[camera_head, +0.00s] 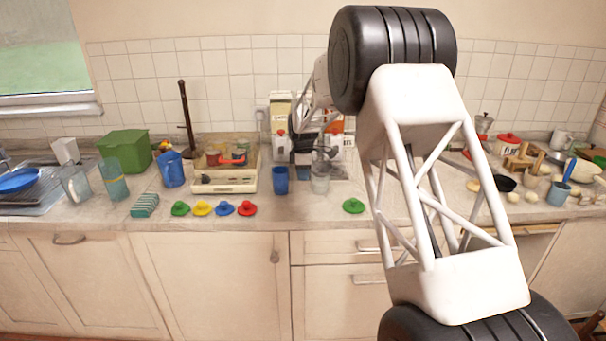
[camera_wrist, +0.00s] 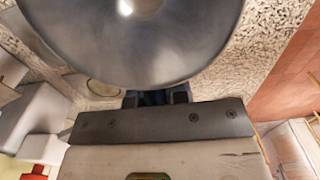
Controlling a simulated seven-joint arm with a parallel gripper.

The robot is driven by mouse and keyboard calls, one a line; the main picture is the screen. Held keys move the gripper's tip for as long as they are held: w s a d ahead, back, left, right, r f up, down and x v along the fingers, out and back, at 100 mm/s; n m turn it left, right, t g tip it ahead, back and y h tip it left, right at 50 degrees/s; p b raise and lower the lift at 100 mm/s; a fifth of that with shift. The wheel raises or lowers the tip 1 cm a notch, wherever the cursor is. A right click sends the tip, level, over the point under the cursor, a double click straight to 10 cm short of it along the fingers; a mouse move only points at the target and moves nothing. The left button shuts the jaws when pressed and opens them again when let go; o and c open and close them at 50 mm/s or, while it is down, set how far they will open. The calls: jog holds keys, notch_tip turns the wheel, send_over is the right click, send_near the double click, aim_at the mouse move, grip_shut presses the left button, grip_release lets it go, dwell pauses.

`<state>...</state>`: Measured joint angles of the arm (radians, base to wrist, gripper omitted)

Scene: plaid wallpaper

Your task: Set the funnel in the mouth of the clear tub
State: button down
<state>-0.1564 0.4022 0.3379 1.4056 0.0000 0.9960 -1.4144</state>
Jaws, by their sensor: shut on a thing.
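The funnel (camera_wrist: 135,45) fills the top of the wrist view as a wide grey cone, with a bright spot near its middle. My gripper (camera_wrist: 156,98) is shut on the funnel at its near edge. In the head view, the clear tub (camera_head: 320,182) stands on the counter, right of a blue cup. The funnel (camera_head: 326,154) shows there as a small grey shape just above the tub. Whether its spout is inside the tub or above it, I cannot tell. The fingers are hard to make out in the head view.
The blue cup (camera_head: 280,181) stands close left of the tub. A green knobbed lid (camera_head: 353,205) lies to the right in front, with several coloured lids to the left. A shallow tray (camera_head: 225,184) and cartons (camera_head: 281,110) stand nearby. The counter's front strip is mostly clear.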

jog(key=shift+f, duration=0.2)
dwell(0.3)
jog(key=c, duration=1.1)
grip_release()
jog(key=shift+o, duration=0.2)
jog(key=shift+r, duration=3.9)
